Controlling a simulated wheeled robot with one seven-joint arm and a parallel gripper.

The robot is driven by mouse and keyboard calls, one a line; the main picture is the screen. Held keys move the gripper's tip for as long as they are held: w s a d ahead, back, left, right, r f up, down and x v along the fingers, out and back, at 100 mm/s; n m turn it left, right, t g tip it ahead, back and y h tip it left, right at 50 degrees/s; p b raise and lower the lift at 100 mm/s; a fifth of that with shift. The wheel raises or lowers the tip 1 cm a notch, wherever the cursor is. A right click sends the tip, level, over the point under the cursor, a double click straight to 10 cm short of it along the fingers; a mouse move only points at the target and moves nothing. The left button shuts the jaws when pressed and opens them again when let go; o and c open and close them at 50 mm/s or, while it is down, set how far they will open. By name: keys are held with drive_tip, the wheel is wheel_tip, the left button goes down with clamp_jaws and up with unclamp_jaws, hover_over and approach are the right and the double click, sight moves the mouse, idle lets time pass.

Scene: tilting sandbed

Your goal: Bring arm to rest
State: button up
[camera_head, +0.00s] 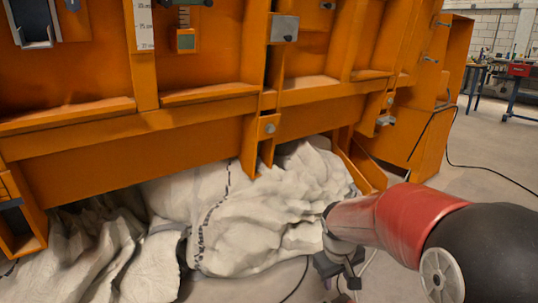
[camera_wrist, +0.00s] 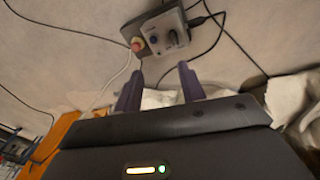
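My arm reaches in from the lower right in the head view, with its red and black links in front of the orange sandbed frame (camera_head: 100,148). My gripper (camera_head: 338,272) hangs low at the end of the arm, beside the white sacks, and is partly hidden. In the wrist view, my gripper (camera_wrist: 160,80) shows two dark fingers standing apart, with nothing visible held between them. A grey control box (camera_wrist: 165,38) with a red button and a dark knob lies on the floor beyond the fingertips.
White sacks (camera_head: 255,215) are heaped under the orange frame. Black cables (camera_head: 480,168) run over the floor, and several surround the control box. Open floor (camera_head: 490,150) lies at the right, with a workbench (camera_head: 519,90) at the far right.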

drive_tip(key=s+r+m+t+p, duration=0.1)
drive_tip(key=s+r+m+p, duration=0.1)
drive_tip(key=s+r, duration=0.5)
drive_tip(key=s+a+r+m+t+y+p, duration=0.1)
drive_tip(key=s+r+m+t, duration=0.1)
drive_tip(key=s+r, duration=0.6)
drive_tip(key=s, duration=0.5)
drive_tip(key=shift+s+a+t+p, duration=0.15)
drive_tip(key=shift+s+t+p, duration=0.15)
drive_tip(key=shift+p, duration=0.05)
drive_tip(key=shift+r, duration=0.15)
drive_tip(key=shift+c, duration=0.4)
